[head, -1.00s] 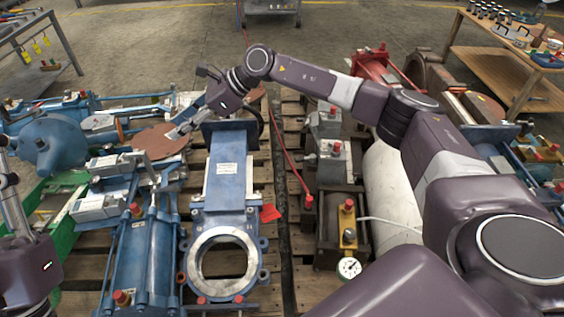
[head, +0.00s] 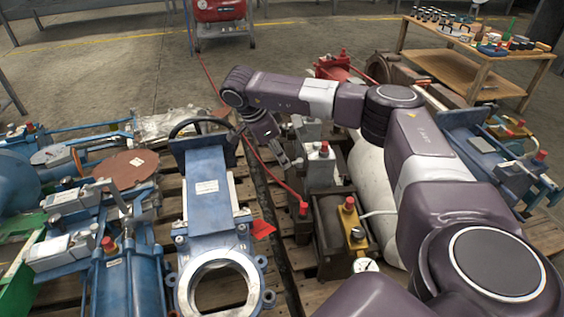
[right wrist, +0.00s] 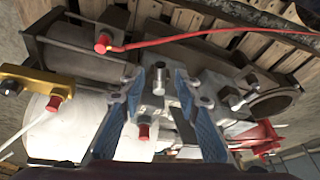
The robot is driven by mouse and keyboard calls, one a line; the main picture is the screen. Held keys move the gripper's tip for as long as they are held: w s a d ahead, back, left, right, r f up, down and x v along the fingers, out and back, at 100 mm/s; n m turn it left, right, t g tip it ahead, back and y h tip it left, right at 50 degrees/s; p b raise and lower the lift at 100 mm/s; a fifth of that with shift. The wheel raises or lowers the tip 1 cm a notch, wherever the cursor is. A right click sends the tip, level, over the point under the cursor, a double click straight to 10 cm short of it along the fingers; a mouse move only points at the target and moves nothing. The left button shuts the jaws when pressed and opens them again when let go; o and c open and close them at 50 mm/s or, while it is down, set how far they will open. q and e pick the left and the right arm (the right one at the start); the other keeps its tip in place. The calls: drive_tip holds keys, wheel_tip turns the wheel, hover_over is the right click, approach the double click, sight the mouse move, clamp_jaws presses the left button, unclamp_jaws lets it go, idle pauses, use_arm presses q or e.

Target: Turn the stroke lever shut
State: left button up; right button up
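My right gripper (head: 291,162) reaches down over the grey blocky units with red caps, right of the blue gate valve (head: 208,187). In the right wrist view my right gripper (right wrist: 158,95) has its two blue-grey fingers wide apart. A short metal post (right wrist: 159,78) and a red cap (right wrist: 143,131) show in the gap between them; I see no grip on either. No part is clearly marked as the stroke lever; the small metal post may be it, but I cannot tell. My left gripper is not in view.
A red hose (head: 262,165) runs past the gripper to a red cap. A pressure gauge (head: 365,265), a white cylinder (head: 373,190) and a red flanged part (head: 332,68) stand close by. Blue cylinders crowd the left pallet.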

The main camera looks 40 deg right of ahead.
drive_tip(key=shift+b+x, duration=0.55)
drive_tip(key=shift+x, duration=0.9)
drive_tip(key=shift+c, duration=0.2)
clamp_jaws()
